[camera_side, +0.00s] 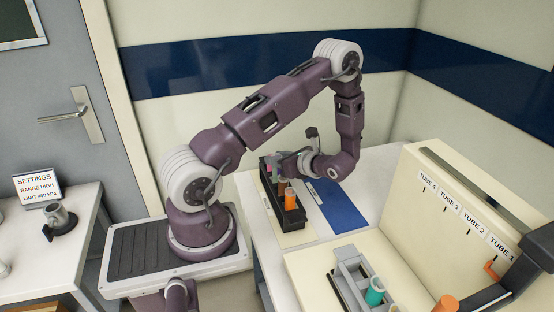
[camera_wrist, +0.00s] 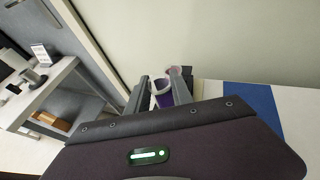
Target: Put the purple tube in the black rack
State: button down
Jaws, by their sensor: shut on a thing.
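The purple tube (camera_wrist: 163,94) shows in the wrist view between the two fingers of my gripper (camera_wrist: 162,98), its pale open rim facing up. My gripper is shut on it. In the side view my gripper (camera_side: 279,166) is low at the far end of the black rack (camera_side: 293,238). The arm and fingers mostly hide the purple tube there, so I cannot tell whether its lower end is in a rack hole. An orange tube (camera_side: 290,200) stands in the near part of the rack, with a dark reddish tube (camera_side: 282,187) behind it.
A pinkish tube (camera_wrist: 175,71) is just beyond the held tube. A blue mat (camera_side: 337,205) lies right of the rack. A grey rack (camera_side: 350,276) with a teal tube (camera_side: 375,291) stands in front of a labelled cream panel (camera_side: 440,190).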

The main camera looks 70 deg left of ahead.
jog(key=shift+f, duration=0.55)
jog(key=c, duration=1.1)
grip_release()
